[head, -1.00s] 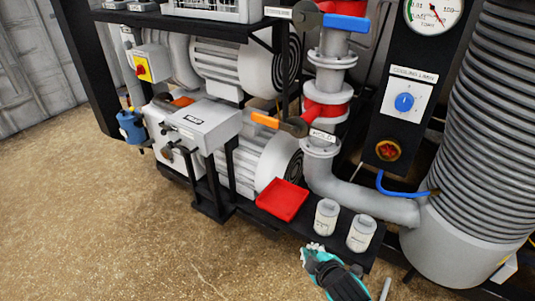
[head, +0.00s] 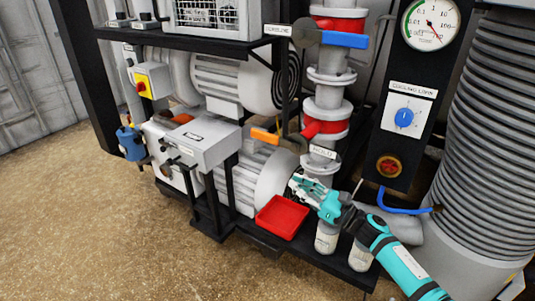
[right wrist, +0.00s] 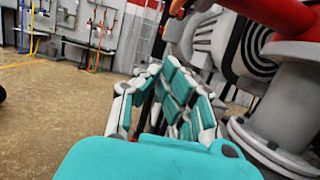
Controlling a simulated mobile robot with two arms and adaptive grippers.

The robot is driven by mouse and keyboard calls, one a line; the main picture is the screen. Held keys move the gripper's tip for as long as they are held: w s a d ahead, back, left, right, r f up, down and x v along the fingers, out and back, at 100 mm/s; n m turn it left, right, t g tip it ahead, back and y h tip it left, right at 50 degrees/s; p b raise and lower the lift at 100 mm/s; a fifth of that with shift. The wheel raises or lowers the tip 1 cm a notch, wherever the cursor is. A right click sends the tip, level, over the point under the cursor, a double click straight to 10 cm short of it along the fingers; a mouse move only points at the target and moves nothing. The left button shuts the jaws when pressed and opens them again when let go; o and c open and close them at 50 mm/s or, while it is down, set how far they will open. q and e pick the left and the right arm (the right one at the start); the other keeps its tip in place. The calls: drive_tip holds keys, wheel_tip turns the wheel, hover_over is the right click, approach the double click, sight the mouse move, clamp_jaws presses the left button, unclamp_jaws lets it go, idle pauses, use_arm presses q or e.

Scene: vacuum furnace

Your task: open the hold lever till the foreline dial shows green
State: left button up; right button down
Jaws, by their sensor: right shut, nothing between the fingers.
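The hold lever (head: 264,135) is an orange handle sticking out left from the pipe valve beside the HOLD label (head: 323,152). The foreline dial (head: 430,25) is a round white gauge at top right with a green band on its left side. Its needle points to the lower right, off the green. My right gripper (head: 297,184) is shut and empty, below and a little right of the lever, apart from it, in front of the pump. In the right wrist view the closed fingers (right wrist: 168,80) show below an orange-red part I cannot identify for certain. My left gripper is not in view.
A blue lever (head: 345,40) sits higher on the same pipe. A grey box (head: 203,145) is left of the lever. The floor at left is clear.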

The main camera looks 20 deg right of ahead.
sight(274, 140)
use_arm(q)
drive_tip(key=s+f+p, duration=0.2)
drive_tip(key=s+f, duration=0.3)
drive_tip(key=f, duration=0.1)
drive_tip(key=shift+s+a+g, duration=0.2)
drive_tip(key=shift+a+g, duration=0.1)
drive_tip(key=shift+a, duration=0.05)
use_arm(e)
drive_tip(key=w+a+r, duration=0.6)
drive_tip(key=w, duration=0.1)
drive_tip(key=shift+w+r, duration=0.2)
drive_tip(key=shift+w, duration=0.1)
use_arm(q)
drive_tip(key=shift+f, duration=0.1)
